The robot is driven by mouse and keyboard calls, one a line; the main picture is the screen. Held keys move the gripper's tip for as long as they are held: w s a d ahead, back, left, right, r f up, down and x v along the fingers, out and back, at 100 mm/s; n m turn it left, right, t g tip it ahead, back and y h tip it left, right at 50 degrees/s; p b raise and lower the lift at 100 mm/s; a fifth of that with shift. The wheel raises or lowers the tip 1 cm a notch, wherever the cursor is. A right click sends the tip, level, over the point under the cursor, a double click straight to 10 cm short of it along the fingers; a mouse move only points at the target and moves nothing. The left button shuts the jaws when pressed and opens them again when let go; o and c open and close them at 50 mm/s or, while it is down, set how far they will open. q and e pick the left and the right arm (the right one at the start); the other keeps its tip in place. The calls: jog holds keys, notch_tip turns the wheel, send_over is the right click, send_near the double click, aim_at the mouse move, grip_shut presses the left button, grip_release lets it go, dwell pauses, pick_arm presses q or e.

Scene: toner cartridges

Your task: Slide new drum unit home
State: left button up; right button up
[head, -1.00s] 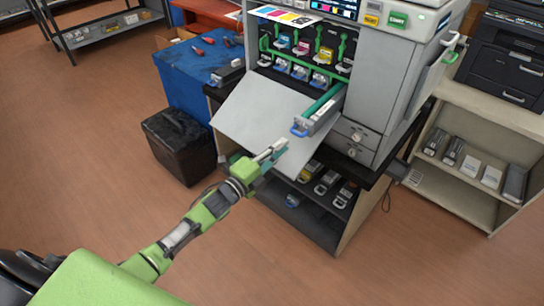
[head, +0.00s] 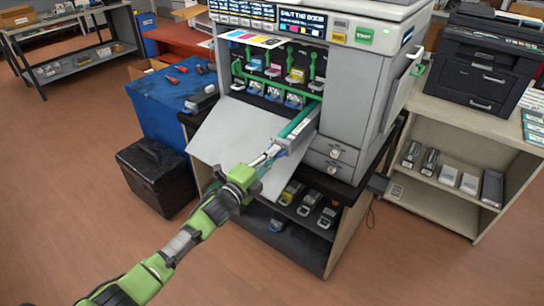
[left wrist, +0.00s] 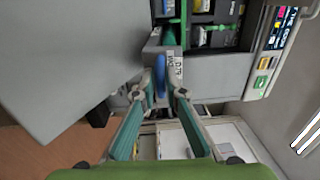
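The drum unit, a long grey tray with a teal roller (head: 298,122), sticks out at the front of the large printer (head: 358,95). Its near end and blue pull handle show in the left wrist view (left wrist: 159,76). My left gripper (head: 268,157) is at this near end. In the left wrist view, the fingertips (left wrist: 159,90) stand close on either side of the blue handle. I cannot tell whether they press on it. The gripper hides the handle in the head view. My right gripper is not in view.
The printer's front door (head: 225,140) hangs open below and left of the drum unit. Several coloured cartridges (head: 272,72) sit behind green levers. A low shelf (head: 305,208) below holds spare units. A black bin (head: 155,175) and blue cabinet (head: 165,110) stand left.

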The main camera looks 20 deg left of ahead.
aim_at(281, 139)
pick_arm(q)
grip_shut()
jog(key=shift+r, duration=0.2)
jog(key=shift+r+p, duration=1.35)
jog(key=shift+r, duration=0.15)
jog(key=shift+w, duration=0.1)
